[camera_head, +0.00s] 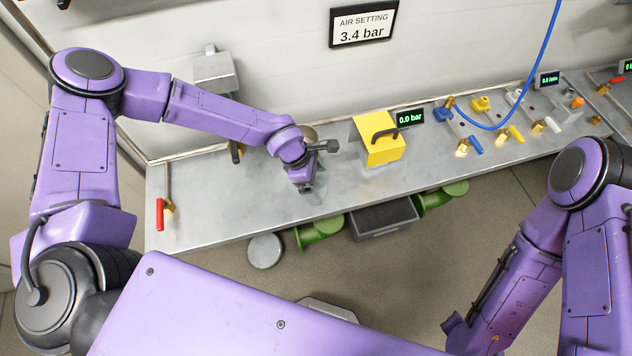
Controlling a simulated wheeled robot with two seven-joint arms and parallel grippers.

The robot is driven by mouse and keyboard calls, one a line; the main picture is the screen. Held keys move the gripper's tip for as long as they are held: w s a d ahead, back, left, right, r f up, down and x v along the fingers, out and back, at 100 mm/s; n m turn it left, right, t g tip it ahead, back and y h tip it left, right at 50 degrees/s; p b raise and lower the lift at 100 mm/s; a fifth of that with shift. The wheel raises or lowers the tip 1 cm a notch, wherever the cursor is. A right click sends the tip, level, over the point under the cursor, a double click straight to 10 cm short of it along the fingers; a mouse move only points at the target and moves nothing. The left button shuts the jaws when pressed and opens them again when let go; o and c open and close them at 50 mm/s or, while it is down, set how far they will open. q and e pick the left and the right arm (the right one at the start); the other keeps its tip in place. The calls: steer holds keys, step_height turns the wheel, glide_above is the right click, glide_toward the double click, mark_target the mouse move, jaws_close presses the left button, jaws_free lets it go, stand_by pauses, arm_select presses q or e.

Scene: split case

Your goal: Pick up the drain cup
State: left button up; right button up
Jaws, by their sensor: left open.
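My left gripper (307,188) is over the metal bench, pointing down, with its fingers small and dark against the grey top. Its jaws are open and I see nothing between them. A tan, rounded object (309,132) shows just behind my left wrist, mostly hidden by it. It may be the drain cup, but I cannot tell for sure. My right arm comes in at the lower right. Its gripper is not in view.
A yellow block with a dark handle (381,150) stands right of my left gripper, beside a 0.0 bar display (410,117). A red-handled valve (160,214) is at the bench's left end. Several coloured valves and a blue hose (537,62) are at right.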

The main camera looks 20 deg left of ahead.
arm_select(q)
steer(key=shift+s+r, duration=0.15)
steer(key=shift+s, duration=0.2)
steer(key=c, duration=1)
